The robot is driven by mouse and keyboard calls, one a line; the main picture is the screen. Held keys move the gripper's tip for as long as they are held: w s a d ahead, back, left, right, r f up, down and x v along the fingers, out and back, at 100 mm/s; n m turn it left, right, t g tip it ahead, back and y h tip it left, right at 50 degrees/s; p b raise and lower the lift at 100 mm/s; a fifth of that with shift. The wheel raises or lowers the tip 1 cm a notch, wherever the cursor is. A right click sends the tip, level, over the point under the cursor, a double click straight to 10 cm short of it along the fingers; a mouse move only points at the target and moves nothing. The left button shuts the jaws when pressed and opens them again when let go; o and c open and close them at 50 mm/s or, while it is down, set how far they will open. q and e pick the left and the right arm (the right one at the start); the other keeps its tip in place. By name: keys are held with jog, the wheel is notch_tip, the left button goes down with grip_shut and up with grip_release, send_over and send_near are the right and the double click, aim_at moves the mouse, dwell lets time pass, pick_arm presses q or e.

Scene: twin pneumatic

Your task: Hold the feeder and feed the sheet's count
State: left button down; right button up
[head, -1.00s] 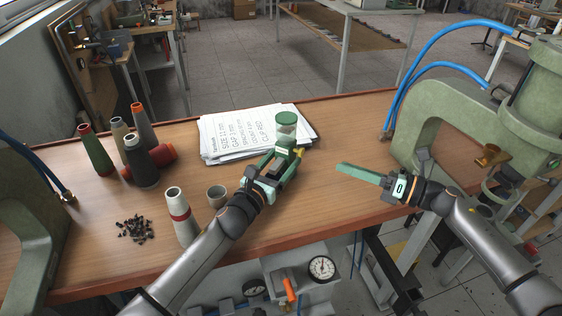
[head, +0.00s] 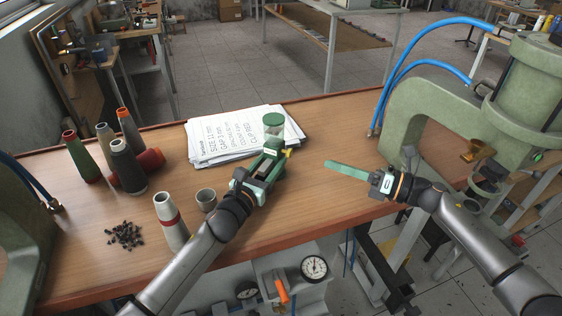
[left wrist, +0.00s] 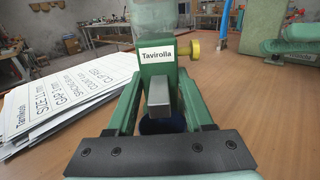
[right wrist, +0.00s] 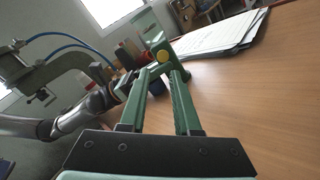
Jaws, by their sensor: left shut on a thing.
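The feeder (head: 273,131) is a green body with a clear, green-capped jar on top and a yellow knob. It stands upright at the front edge of the paper sheets (head: 215,152). In the left wrist view the feeder (left wrist: 158,72) bears a "Tavirolla" label. My left gripper (head: 270,160) is shut on the feeder's lower part. The top sheet lists size, gap, spacing, count and clip; its count value is too small to read surely. My right gripper (head: 331,165) is open and empty above the bench, right of the feeder; its fingers stand apart in the right wrist view (right wrist: 162,82).
Several thread cones (head: 84,156) stand at the left, with a grey cone (head: 170,220) and small cup (head: 206,199) close to my left arm. Small black pieces (head: 125,235) lie in a pile. Green presses flank the bench; the right one (head: 425,105) has blue hoses.

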jog(key=a+r+m, duration=0.1)
jog(key=m, duration=0.1)
jog(key=r+m+t+y, duration=0.1)
jog(key=r+m, duration=0.1)
jog(key=a+r+m+y, duration=0.1)
jog(key=shift+s+a+r+m, duration=0.2)
jog(key=shift+a+r+m, duration=0.05)
jog(key=shift+a+m, duration=0.15)
grip_shut()
jog(key=s+f+n+t+h, duration=0.1)
jog(key=n+h, duration=0.3)
jog(key=n, duration=0.4)
jog(key=s+f+n+t+h, duration=0.2)
jog(key=s+n+t+h, duration=0.2)
jog(key=n, duration=0.4)
jog(key=s+f+n+t+h, duration=0.1)
jog(key=s+n+t+h, duration=0.1)
jog(key=n+h, duration=0.2)
jog(key=shift+s+d+f+n+t, duration=0.1)
jog(key=shift+s+d+n+t, duration=0.1)
jog(key=shift+n, duration=0.75)
jog(key=shift+s+d+f+n+t, duration=0.1)
jog(key=shift+s+d+n+t, duration=0.1)
jog(key=shift+n, duration=0.75)
jog(key=shift+s+f+m+h, duration=0.3)
jog(key=shift+m+h, duration=0.1)
jog(key=shift+m, duration=0.4)
